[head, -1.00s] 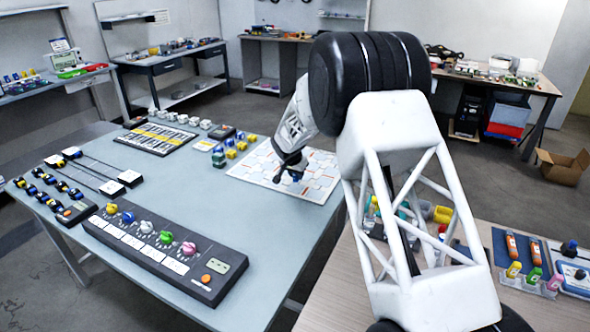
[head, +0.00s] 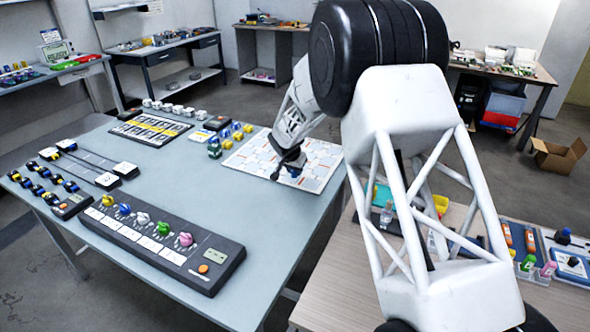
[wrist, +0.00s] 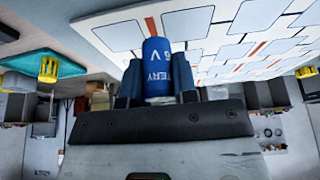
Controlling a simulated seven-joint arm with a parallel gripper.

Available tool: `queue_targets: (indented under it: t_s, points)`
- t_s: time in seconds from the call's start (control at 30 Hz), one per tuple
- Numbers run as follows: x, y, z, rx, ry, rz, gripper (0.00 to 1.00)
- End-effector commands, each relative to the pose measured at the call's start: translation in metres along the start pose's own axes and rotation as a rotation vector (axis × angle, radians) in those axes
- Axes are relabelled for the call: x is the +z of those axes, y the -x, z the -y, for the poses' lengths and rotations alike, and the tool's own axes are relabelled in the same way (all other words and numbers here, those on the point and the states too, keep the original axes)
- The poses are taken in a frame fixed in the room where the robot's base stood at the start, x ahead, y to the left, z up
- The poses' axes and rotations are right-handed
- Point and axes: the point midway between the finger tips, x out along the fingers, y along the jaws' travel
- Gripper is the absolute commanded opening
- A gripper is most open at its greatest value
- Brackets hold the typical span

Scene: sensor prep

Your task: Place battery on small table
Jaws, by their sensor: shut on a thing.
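My gripper (head: 291,172) hangs low over the white patterned board on the blue-grey table (head: 270,215). The wrist view shows both dark fingers closed on a blue battery (wrist: 157,68) with white lettering, which sits between them (wrist: 157,90). In the wrist view the patterned board (wrist: 225,35) lies just beyond the battery's end; I cannot tell whether they touch. In the head view the battery is too small and dark to make out clearly. Which surface is the small table is not clear from these views.
A dark console with coloured knobs (head: 160,238) fills the table's front. A labelled rack (head: 150,130) and small coloured blocks (head: 237,130) stand left of the patterned board (head: 318,155). A wooden table (head: 335,285) with several parts stands at right, partly hidden by my arm.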

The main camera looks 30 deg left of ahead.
Motion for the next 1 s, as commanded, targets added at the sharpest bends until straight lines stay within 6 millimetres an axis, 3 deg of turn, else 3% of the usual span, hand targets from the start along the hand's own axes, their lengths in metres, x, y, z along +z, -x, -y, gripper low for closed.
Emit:
queue_targets:
  t_s: [0.63, 0.77, 1.0]
  points:
    - [-0.004, -0.002, -0.007, 0.002, -0.005, 0.000, 0.00]
    - [-0.011, -0.005, -0.022, 0.004, -0.012, 0.001, 0.00]
    - [-0.033, -0.018, -0.077, 0.015, -0.038, 0.004, 0.00]
